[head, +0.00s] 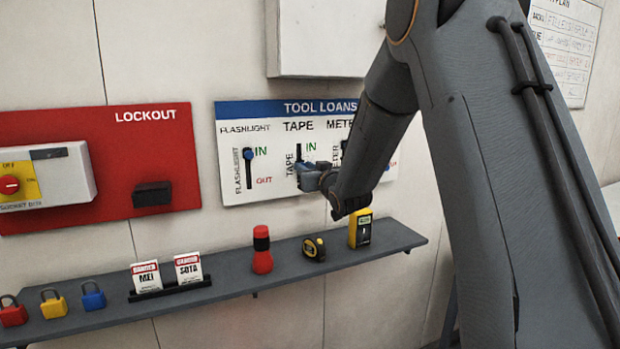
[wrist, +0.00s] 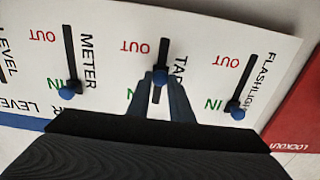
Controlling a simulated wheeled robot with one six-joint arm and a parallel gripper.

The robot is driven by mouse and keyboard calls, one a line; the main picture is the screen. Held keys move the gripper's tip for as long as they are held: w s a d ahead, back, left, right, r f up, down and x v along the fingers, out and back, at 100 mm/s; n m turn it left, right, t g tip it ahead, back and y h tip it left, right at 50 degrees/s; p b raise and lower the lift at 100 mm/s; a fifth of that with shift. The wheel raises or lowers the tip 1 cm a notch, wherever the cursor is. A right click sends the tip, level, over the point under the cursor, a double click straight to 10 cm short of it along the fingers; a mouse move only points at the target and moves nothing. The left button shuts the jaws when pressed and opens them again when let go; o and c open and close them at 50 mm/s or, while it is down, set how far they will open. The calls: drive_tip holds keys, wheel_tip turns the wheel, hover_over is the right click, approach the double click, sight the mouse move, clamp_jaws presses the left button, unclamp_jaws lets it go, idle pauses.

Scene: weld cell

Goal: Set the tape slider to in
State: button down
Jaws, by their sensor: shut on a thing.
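The tool loans board (head: 275,193) hangs on the wall, with vertical sliders labelled IN at the top and OUT at the bottom. The wrist view shows it upside down. The tape slider's blue knob (wrist: 160,75) sits partway along its dark slot (wrist: 164,48), between the OUT and IN ends. My gripper (wrist: 160,82) is shut on this knob, one finger on each side. In the head view my gripper (head: 303,177) is at the lower part of the tape slot (head: 299,152) and hides the knob.
The flashlight slider knob (head: 248,154) and meter slider knob (wrist: 67,93) are at IN, on either side of my gripper. Below, a shelf (head: 215,291) bears a flashlight (head: 262,252), a tape measure (head: 314,248) and a yellow meter (head: 360,229). A red lockout board (head: 95,135) is left.

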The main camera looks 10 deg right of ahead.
sight(299, 146)
wheel_tip(299, 146, up, 6)
drive_tip(key=shift+f+p, duration=0.1)
drive_tip(key=shift+p, duration=0.4)
drive_tip(key=c, duration=1.6)
unclamp_jaws()
drive_tip(key=shift+d, duration=0.1)
drive_tip(key=shift+s+f, duration=0.1)
drive_tip(key=shift+s, duration=0.05)
drive_tip(key=shift+s+d+b, duration=0.25)
drive_tip(key=shift+s+b, duration=0.25)
drive_tip(key=shift+s, duration=0.75)
drive_tip(key=shift+s+d+b, duration=0.2)
drive_tip(key=shift+s+b, duration=0.25)
drive_tip(key=shift+s, duration=0.75)
drive_tip(key=shift+s+d+b, duration=0.25)
drive_tip(key=shift+s+b, duration=0.25)
drive_tip(key=shift+s, duration=0.75)
